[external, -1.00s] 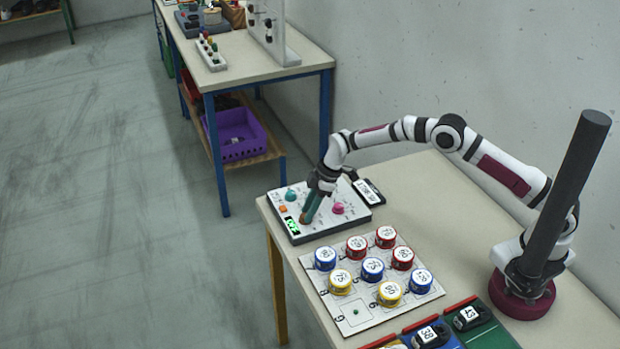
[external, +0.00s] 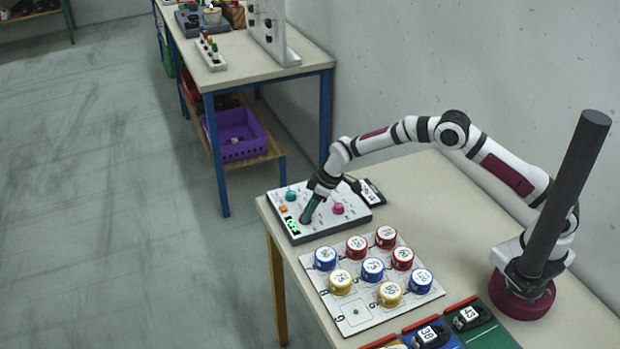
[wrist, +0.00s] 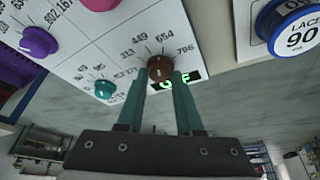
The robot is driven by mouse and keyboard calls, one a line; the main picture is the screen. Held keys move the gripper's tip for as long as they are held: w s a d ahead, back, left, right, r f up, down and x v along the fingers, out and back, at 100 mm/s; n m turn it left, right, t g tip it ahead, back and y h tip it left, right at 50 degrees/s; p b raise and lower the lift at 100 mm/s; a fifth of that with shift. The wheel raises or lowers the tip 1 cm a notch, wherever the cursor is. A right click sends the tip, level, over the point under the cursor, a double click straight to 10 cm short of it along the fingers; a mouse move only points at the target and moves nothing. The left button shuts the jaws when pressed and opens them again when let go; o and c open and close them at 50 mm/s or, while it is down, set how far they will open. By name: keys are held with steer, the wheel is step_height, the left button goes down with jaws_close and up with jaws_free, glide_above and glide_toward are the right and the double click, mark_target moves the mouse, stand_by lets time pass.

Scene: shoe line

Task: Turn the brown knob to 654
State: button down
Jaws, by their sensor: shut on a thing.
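The brown knob (wrist: 160,68) is on the white control panel (wrist: 142,20), between my gripper's two green fingertips. My gripper (wrist: 160,76) is shut on it, with one finger at each side. The printed numbers 449, 654 and 786 show above the knob and to its right in the wrist view; 654 is nearly straight above it. I cannot make out for sure where its pointer aims. A lit green display (wrist: 178,82) is partly hidden behind the right finger. In the external view my gripper (external: 307,219) reaches down to the panel's front and hides the knob.
A teal knob (wrist: 104,90), a purple knob (wrist: 40,41) and a pink knob (external: 338,208) are on the same panel. An orange button (external: 283,209) is at its left. A board (external: 346,317) with several coloured round tins stands close in front.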

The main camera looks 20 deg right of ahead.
steer(key=shift+s+a+m+t+h, duration=0.1)
steer(key=shift+m+t+h, duration=0.15)
steer(key=shift+m, duration=0.65)
steer(key=shift+s+m+t+h, duration=0.15)
steer(key=shift+m+h, duration=0.1)
steer(key=shift+m, duration=0.65)
steer(key=shift+w, duration=0.1)
steer(key=c, duration=0.6)
jaws_free()
steer(key=shift+o, duration=0.2)
steer(key=v, duration=1.5)
steer(key=shift+s+r, duration=0.25)
steer(key=shift+r, duration=0.1)
